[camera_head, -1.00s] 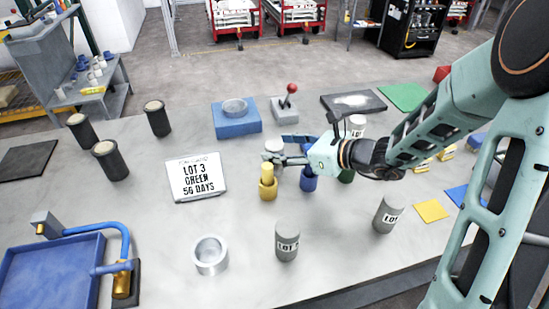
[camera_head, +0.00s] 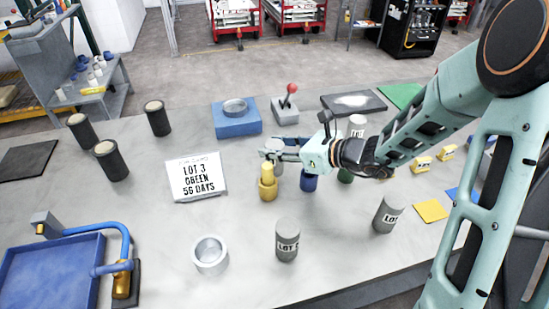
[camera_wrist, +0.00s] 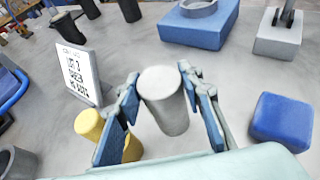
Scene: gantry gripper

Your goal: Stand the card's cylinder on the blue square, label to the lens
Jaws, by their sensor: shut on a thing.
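The white card (camera_head: 197,178) reads "LOT 3 GREEN 56 DAYS"; it also shows in the wrist view (camera_wrist: 78,74). My gripper (camera_head: 275,152) is shut on a plain-looking grey cylinder, whose pale top and side show between the fingers in the wrist view (camera_wrist: 166,102). No label shows on it; whether it touches the table I cannot tell. Other grey cylinders stand at the front (camera_head: 287,241), partly reading "LOT", at the right (camera_head: 388,215), partly reading "LO", and behind my gripper (camera_head: 357,124). The blue square (camera_head: 461,194) lies at the right, partly hidden by my arm.
A yellow stepped cylinder (camera_head: 268,184) stands close in front of my gripper, with a blue one (camera_head: 309,182) and green one (camera_head: 345,175) nearby. A metal ring (camera_head: 210,254), yellow square (camera_head: 431,210) and blue block (camera_head: 236,121) lie around. Bare table shows between the front cylinders.

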